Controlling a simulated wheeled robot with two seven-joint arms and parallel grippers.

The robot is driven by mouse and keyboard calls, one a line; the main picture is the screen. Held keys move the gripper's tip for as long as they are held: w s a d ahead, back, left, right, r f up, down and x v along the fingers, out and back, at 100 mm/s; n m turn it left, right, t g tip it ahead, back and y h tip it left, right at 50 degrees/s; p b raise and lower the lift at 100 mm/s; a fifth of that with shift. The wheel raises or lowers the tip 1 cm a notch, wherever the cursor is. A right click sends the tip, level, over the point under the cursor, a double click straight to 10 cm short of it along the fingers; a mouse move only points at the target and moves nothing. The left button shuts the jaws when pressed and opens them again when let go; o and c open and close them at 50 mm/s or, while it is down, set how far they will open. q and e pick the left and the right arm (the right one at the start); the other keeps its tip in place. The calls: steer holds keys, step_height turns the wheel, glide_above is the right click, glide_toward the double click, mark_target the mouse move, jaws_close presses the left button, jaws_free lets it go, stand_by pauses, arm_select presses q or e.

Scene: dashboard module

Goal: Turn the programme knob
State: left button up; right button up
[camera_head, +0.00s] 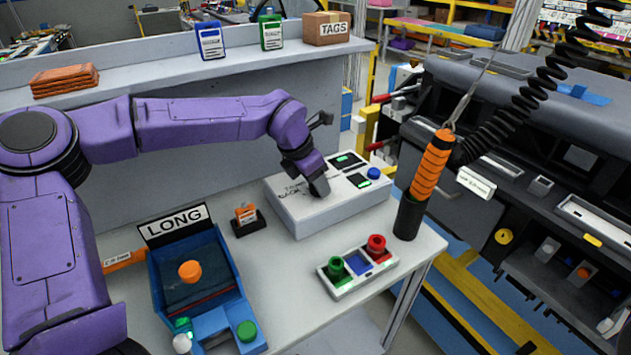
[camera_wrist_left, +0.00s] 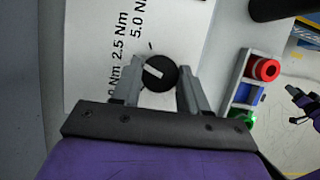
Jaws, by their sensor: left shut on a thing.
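The programme knob (camera_wrist_left: 158,73) is round and black with a white pointer bar. It sits on the white control box (camera_head: 330,207), beside printed labels reading 2.5 Nm and 5.0 N. The pointer bar lies at a slant, its upper end toward the labels. My left gripper (camera_wrist_left: 155,88) has one finger on either side of the knob and is shut on it. In the head view my left gripper (camera_head: 318,188) reaches down onto the box top and hides the knob. Part of what looks like my right gripper (camera_wrist_left: 303,105) shows at the right edge of the wrist view, too small to read.
A button box (camera_head: 358,272) with green and red buttons stands in front of the control box. An orange-handled tool (camera_head: 430,170) stands in a black holder to the right. A blue fixture (camera_head: 165,285) with a LONG sign (camera_head: 175,222) is at the left.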

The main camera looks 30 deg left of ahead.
arm_select(q)
steer(key=o, duration=1)
steer(key=shift+r, duration=0.1)
steer(key=v, duration=1)
steer(key=shift+s+a+r, duration=0.15)
steer(key=shift+r, duration=0.05)
